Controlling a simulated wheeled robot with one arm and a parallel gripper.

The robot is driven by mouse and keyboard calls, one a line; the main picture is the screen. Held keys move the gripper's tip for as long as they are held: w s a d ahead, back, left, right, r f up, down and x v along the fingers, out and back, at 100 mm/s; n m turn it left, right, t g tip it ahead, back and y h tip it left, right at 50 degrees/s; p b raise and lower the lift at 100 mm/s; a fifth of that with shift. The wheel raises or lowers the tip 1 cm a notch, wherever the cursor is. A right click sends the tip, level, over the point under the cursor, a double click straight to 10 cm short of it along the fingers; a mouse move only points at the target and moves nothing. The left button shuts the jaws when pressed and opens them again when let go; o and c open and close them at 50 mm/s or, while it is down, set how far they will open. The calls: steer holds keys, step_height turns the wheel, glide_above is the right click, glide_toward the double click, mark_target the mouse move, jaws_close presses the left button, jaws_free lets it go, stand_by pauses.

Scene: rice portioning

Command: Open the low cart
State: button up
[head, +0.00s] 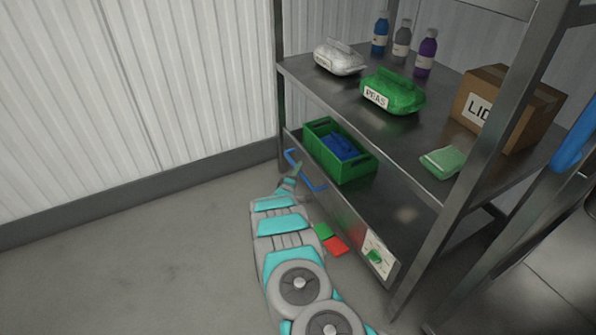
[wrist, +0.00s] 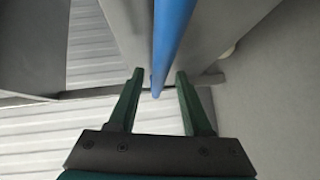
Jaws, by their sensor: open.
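The low cart (head: 345,212) is the dark metal unit at the bottom of the steel shelving in the head view. A blue bar handle (head: 307,172) runs along its front. My gripper (head: 290,181) is at the left part of this handle, low in front of the cart. In the wrist view my gripper (wrist: 160,76) is open, with a dark green finger on each side of the blue bar (wrist: 172,40). The bar shows between the fingertips with gaps on both sides. Whether the cart is shut fully I cannot tell.
A green crate (head: 359,172) with blue contents stands on the low level. Above, the shelf (head: 410,140) holds bags, bottles and a LID box (head: 494,108). The floor to the left is clear.

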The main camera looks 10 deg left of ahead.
steer(key=shift+w+d, duration=0.1)
steer(key=shift+w, duration=0.4)
jaws_close()
steer(key=shift+f, duration=0.1)
stand_by(1.2)
